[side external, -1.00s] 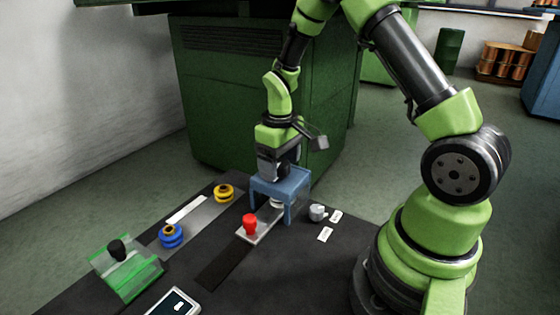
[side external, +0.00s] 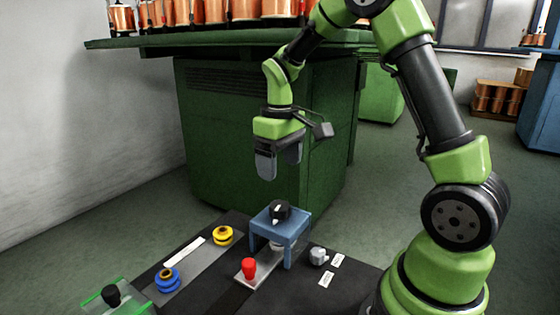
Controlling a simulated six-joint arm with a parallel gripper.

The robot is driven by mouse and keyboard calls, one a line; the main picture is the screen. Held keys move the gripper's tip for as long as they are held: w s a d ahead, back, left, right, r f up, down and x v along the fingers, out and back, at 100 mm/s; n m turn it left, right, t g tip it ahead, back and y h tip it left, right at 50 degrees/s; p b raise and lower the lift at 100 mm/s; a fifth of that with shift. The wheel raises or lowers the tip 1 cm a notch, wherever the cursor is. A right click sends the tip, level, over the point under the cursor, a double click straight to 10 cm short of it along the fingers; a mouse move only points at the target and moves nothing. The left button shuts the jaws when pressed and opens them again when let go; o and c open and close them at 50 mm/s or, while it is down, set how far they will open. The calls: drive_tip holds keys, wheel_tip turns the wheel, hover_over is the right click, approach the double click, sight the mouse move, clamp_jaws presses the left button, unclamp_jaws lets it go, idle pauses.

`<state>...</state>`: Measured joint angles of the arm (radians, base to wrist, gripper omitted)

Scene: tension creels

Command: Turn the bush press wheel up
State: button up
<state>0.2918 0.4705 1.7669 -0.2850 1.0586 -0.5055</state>
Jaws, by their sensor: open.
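The bush press is a small blue frame (side external: 287,229) standing on the dark bench. On its top sits a round black wheel (side external: 279,211) with a white pointer mark. Under the frame is a pale round part (side external: 277,246), partly hidden by the frame's legs. My gripper (side external: 279,164) is open and empty, pointing down. It hangs well above the wheel with clear space between them, touching nothing.
A red knob (side external: 249,268) stands on a pale plate in front of the press. A grey knob (side external: 319,256) with white labels is to its right. Yellow (side external: 223,236) and blue (side external: 168,280) spools are left. A green machine (side external: 240,130) stands behind.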

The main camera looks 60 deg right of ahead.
sight(280, 205)
idle(0.4)
drive_tip(key=m, duration=1.2)
drive_tip(key=shift+f, duration=0.2)
wheel_tip(280, 205, down, 10)
drive_tip(key=shift+r, duration=0.15)
drive_tip(key=shift+c, duration=0.4)
drive_tip(key=c, duration=0.8)
drive_tip(key=shift+c, duration=0.2)
